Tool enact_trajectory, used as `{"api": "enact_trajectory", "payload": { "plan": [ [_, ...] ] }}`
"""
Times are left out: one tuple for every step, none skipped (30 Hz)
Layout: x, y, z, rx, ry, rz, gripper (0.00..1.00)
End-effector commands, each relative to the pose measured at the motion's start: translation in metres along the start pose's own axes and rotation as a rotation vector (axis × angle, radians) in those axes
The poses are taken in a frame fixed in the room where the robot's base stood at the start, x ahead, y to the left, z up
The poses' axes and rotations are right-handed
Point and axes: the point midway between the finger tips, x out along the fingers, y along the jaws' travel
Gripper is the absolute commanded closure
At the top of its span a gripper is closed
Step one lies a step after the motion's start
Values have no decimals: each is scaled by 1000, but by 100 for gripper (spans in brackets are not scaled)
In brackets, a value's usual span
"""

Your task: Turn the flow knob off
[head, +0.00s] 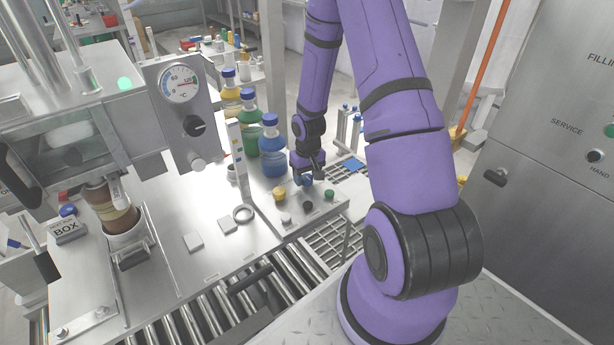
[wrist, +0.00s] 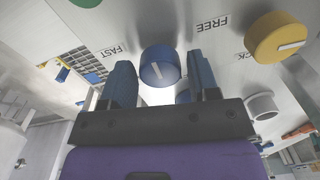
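I cannot read a label naming the flow knob. In the head view my gripper (head: 308,171) points down at the blue knob (head: 304,180), which it partly covers.
A yellow knob (wrist: 280,38) sits beside the blue one, and a grey knob (wrist: 262,106) is nearby. Blue-capped bottles (head: 272,150) stand close to my gripper's left.

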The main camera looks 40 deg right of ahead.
Motion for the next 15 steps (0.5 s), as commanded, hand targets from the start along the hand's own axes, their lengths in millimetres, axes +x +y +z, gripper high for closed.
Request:
{"api": "enact_trajectory", "payload": {
  "plan": [
    [0,0,0,0,0,0,33],
    [0,0,0,0,0,0,33],
    [0,0,0,1,0,0,33],
    [0,0,0,1,0,0,33],
    [0,0,0,1,0,0,33],
    [0,0,0,1,0,0,33],
    [0,0,0,1,0,0,33],
    [0,0,0,1,0,0,33],
    [0,0,0,1,0,0,33],
    [-1,0,0,2,0,0,33],
    [-2,0,0,2,0,0,33],
    [-4,0,0,2,1,0,33],
    [-6,0,0,2,1,0,33],
    [-9,0,0,2,1,0,33],
    [-13,0,0,3,2,0,33]
  ]
}}
